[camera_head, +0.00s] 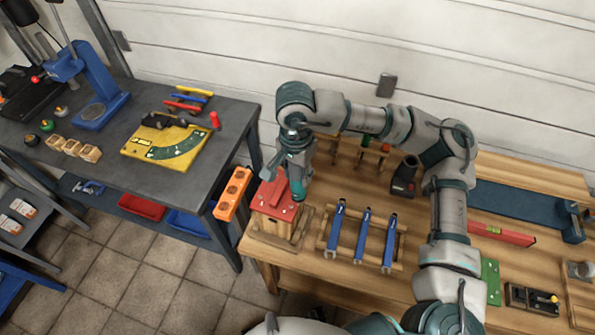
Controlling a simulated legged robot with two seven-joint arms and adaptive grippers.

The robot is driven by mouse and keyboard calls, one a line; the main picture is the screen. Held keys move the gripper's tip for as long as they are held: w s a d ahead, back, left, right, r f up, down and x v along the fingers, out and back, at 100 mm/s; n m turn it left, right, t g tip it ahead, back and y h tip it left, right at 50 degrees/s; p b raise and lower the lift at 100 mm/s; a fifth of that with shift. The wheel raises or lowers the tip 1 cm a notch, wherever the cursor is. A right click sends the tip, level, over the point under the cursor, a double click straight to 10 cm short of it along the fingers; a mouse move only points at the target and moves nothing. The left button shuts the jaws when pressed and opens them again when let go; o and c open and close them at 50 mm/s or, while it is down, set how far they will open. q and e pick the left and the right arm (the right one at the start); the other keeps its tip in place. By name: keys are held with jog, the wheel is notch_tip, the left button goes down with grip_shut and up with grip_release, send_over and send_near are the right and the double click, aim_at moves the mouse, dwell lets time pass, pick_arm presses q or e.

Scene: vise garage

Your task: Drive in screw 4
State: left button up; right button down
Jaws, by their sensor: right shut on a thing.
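A red-topped wooden block (268,205) stands at the left end of the wooden workbench, with small light spots on its top that may be screw heads. Screw 4 cannot be told apart at this size. My right gripper (295,140) hangs above the block, coming over from the right. It is shut on a teal and grey driver tool (298,180), which points down at the block's right part. The tip is close over or on the red top; I cannot tell which. The gripper fingers are partly hidden by the tool and wrist. My left gripper is not in view.
A wooden rack with blue-handled tools (364,238) lies right of the block. A dark tool with a red part (404,177) stands behind it. A red level (501,233) lies further right. An orange holder (232,194) is at the bench's left end.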

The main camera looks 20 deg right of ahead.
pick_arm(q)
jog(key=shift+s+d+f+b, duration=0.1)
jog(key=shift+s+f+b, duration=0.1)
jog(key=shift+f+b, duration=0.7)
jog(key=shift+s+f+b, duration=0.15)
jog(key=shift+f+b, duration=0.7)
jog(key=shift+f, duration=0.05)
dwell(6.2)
